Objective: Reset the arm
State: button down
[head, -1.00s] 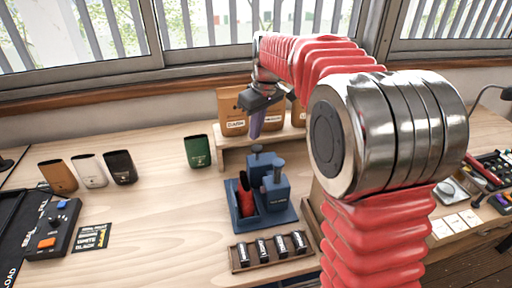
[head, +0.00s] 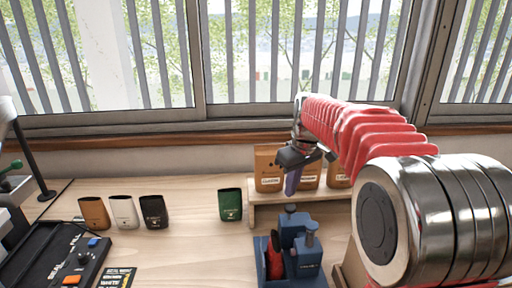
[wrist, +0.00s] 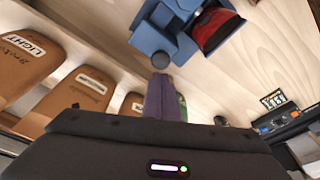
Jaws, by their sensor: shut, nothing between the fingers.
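My gripper (head: 292,183) is in the head view, held above the table in front of the brown bags, its purple fingers pointing down and pressed together. It is empty. The fingers (wrist: 163,98) also show in the wrist view, with the blue stand beyond them. My red ribbed arm reaches in from the right and hides part of the table and the bags.
A blue stand (head: 309,258) with a red item (head: 275,257) is on the table below my gripper. Brown bags (head: 268,170) sit on a wooden shelf behind. Green (head: 230,204), black (head: 154,211), white (head: 123,211) and orange-brown (head: 94,213) pouches stand left. A control panel (head: 57,257) lies at far left.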

jog(key=s+r+m+t, duration=0.2)
jog(key=s+r+m, duration=0.15)
jog(key=s, duration=1.35)
jog(key=s+f+m+t+h, duration=0.1)
jog(key=s+f, duration=0.4)
jog(key=s, duration=0.9)
jog(key=shift+s+m+t, duration=0.15)
jog(key=shift+m+t, duration=0.15)
jog(key=shift+m, duration=0.45)
